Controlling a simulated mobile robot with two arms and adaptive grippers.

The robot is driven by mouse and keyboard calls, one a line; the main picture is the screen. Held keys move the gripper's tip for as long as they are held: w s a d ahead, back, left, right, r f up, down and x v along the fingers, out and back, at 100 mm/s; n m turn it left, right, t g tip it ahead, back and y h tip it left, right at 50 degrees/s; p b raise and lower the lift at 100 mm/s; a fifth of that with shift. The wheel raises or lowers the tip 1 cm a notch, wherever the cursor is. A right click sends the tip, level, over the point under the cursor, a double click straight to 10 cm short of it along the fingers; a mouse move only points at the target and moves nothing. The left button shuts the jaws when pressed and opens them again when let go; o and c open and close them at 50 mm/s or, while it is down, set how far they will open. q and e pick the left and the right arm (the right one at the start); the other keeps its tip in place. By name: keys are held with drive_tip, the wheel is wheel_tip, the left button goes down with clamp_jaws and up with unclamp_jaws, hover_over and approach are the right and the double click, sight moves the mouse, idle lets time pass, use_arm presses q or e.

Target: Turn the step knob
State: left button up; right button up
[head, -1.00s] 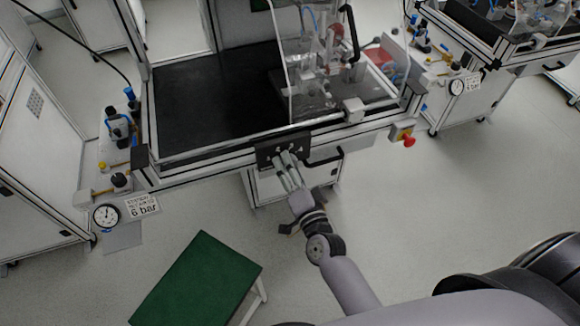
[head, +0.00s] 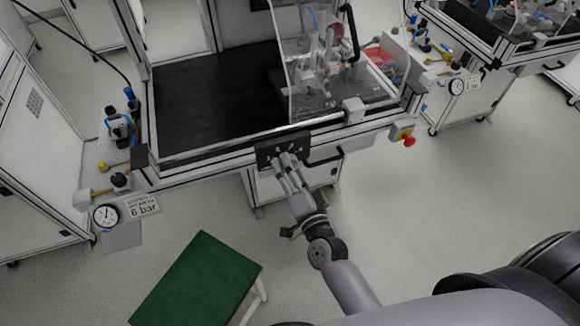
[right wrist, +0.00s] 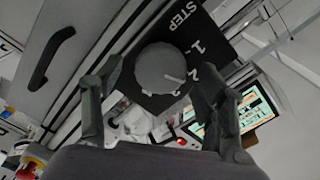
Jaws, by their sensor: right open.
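The step knob (right wrist: 160,69) is a round grey knob with a white pointer line. It sits on a black panel marked STEP, 1 and 2; the line points toward the side with the 2. My right gripper (right wrist: 158,76) is open, with one finger on each side of the knob; I cannot tell whether they touch it. In the head view the right gripper (head: 284,160) is at the black panel (head: 263,156) on the bench front and hides the knob. My left gripper is not in view.
A dark handle (head: 325,158) is right of the panel. A red emergency button (head: 408,141) is at the bench's right corner. A green-topped stool (head: 198,280) stands on the floor in front. A pressure gauge (head: 105,215) is at the left. The floor right of my arm is clear.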

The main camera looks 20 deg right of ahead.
drive_tip(key=s, duration=1.1)
drive_tip(key=shift+d, duration=0.15)
drive_tip(key=s+a+f+n+g+y, duration=0.1)
drive_tip(key=s+f+n+g, duration=0.3)
drive_tip(key=f, duration=1)
drive_tip(key=s+f+n+g+y, duration=0.1)
drive_tip(key=s+f+n+g, duration=0.25)
drive_tip(key=f, duration=0.95)
drive_tip(key=s+d+f+n+g+h, duration=0.1)
drive_tip(key=s+d+f+n+g, duration=0.2)
drive_tip(key=s+f, duration=0.6)
drive_tip(key=s+d+f+n+g+h, duration=0.1)
drive_tip(key=s+d+f+n+g, duration=0.2)
drive_tip(key=s+d+f+g, duration=0.3)
drive_tip(key=s+f, duration=0.4)
drive_tip(key=s, duration=0.4)
drive_tip(key=shift+s+f+h, duration=0.3)
drive_tip(key=shift+d+g, duration=0.1)
drive_tip(key=shift+g, duration=0.15)
